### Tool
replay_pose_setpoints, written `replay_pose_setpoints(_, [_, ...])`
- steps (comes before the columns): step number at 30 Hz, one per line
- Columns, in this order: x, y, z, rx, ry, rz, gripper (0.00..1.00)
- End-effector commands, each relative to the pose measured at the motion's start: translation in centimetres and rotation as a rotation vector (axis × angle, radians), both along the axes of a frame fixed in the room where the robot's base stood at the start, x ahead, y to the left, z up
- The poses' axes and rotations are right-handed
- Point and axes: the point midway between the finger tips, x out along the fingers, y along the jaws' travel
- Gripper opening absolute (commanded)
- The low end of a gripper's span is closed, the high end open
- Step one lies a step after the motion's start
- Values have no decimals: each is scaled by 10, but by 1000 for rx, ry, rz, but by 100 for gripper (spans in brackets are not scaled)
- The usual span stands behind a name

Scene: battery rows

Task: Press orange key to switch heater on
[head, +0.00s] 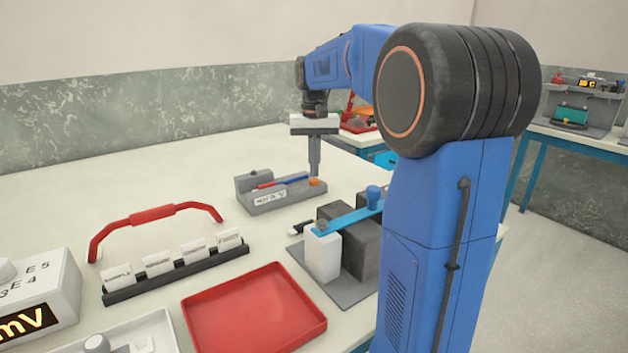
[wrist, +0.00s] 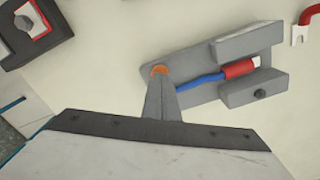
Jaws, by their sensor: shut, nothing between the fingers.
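The orange key (head: 315,182) is a small round button at the right end of a grey heater block (head: 262,208), which has a white label on its front. My gripper (head: 315,172) is shut and empty, pointing down with its fingertips right at the key. In the wrist view the fingertips (wrist: 160,80) cover part of the orange key (wrist: 159,70), and only its far edge shows. I cannot tell whether they touch it. A red and blue piece (wrist: 225,74) lies in the block's channel.
A clamp with a blue bar (head: 345,218) and dark blocks stands in front of the heater block. A red tray (head: 255,310), a rack of labelled cards (head: 175,268) and a red handle (head: 155,214) are to the left. The table behind the block is clear.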

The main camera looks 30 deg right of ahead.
Motion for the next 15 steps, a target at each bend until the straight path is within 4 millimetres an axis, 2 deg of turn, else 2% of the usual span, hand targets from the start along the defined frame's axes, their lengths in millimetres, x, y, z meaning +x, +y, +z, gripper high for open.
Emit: replay_pose_setpoints(15, [0, 0, -13, 0, 1, 0, 0])
